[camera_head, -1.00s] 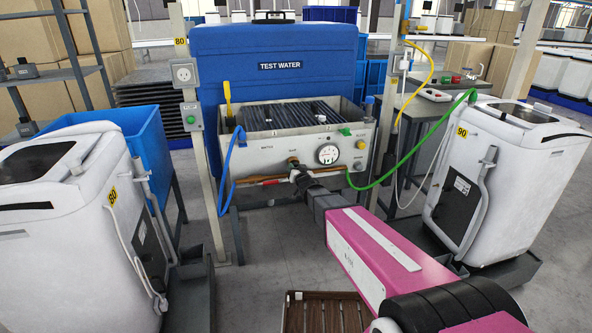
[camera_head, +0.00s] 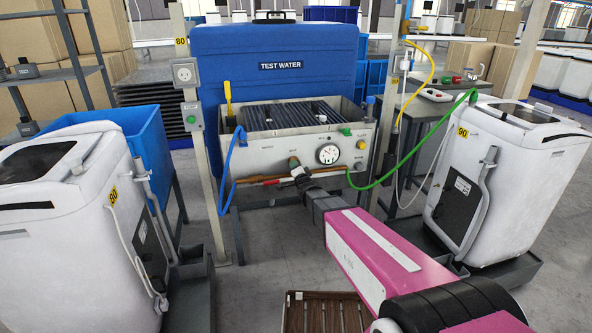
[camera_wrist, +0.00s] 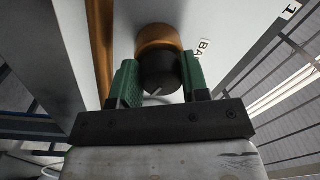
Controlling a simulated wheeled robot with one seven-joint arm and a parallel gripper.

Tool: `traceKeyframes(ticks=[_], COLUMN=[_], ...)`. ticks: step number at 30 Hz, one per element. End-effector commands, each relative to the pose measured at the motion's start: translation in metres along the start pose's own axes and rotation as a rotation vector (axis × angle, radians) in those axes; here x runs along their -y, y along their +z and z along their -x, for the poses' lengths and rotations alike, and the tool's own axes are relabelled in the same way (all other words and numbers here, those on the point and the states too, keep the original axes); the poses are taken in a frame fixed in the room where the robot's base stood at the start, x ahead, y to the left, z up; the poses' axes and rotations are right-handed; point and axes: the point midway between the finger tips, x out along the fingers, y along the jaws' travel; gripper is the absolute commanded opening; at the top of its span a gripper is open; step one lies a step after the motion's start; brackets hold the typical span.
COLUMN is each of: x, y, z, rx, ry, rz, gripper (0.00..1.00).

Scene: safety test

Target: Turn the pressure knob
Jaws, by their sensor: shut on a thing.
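The test panel (camera_head: 268,155) is a pale metal box front below the blue tank marked TEST WATER. A dark round knob (camera_wrist: 158,77) with a brass collar (camera_wrist: 160,40) sits between my gripper's green finger pads in the wrist view. My gripper (camera_wrist: 160,84) is shut on this knob, one pad on each side. In the head view my gripper (camera_head: 297,174) is at the panel's lower middle, by a brown fitting (camera_head: 294,162); the knob itself is mostly hidden there. A round white pressure gauge (camera_head: 328,154) is just right of it; its reading is too small to tell.
A copper pipe (camera_head: 265,181) runs along the panel's lower edge. A blue hose (camera_head: 228,165) hangs left and a green hose (camera_head: 420,148) right. White appliances stand at left (camera_head: 70,225) and right (camera_head: 505,185). A brown slatted tray (camera_head: 325,312) is in front.

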Motion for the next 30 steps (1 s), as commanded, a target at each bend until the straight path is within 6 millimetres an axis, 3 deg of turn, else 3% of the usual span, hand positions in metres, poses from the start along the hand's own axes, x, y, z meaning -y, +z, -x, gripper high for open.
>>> traceKeyframes(ticks=[12, 28, 29, 30], x=[0.0003, 0.0002, 0.0002, 0.0002], y=[-0.0003, -0.0005, -0.0006, -0.0005], z=[-0.0001, -0.0001, -0.0001, -0.0001], rx=[-0.013, -0.014, -0.014, -0.014], ry=[-0.001, -0.001, -0.001, -0.001], rz=[-0.171, -0.189, -0.189, -0.189], gripper=[0.18, 0.18, 0.52, 0.65])
